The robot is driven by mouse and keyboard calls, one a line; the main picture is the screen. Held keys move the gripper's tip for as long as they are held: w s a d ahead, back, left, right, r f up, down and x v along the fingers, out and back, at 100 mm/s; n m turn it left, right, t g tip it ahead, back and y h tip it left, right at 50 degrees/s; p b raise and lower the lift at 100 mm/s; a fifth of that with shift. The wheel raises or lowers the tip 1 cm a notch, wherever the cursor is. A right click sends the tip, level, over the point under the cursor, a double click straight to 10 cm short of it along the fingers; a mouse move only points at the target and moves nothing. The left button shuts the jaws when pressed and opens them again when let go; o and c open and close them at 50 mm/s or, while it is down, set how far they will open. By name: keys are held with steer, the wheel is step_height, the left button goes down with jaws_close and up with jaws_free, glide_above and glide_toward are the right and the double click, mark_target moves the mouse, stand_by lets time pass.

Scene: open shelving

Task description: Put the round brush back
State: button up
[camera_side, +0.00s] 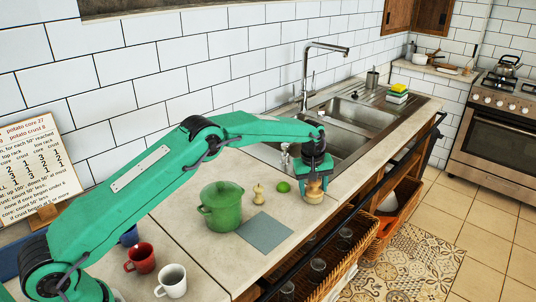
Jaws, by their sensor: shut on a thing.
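My gripper (316,174) points down over the worktop just in front of the sink's near corner. It is shut on a pale wooden thing, which I take to be the round brush (314,193). The brush is upright under the jaws, at or just above the worktop; I cannot tell if it touches. Its upper part is hidden by the jaws.
A lime (283,187), a small wooden piece (258,194) and a green lidded pot (222,207) stand left of the gripper. A grey mat (265,231) lies in front. The steel sink (347,140) and tap (306,75) are behind. Mugs (140,258) stand front left.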

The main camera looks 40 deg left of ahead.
mark_target(309, 192)
steer(key=o, duration=0.9)
steer(key=shift+f, duration=0.1)
steer(key=shift+o, duration=0.2)
steer(key=r, duration=0.3)
steer(key=s+r, duration=0.1)
steer(key=r, duration=0.7)
steer(key=shift+s+r, duration=0.25)
steer(key=shift+s, duration=0.05)
steer(key=shift+r, duration=0.35)
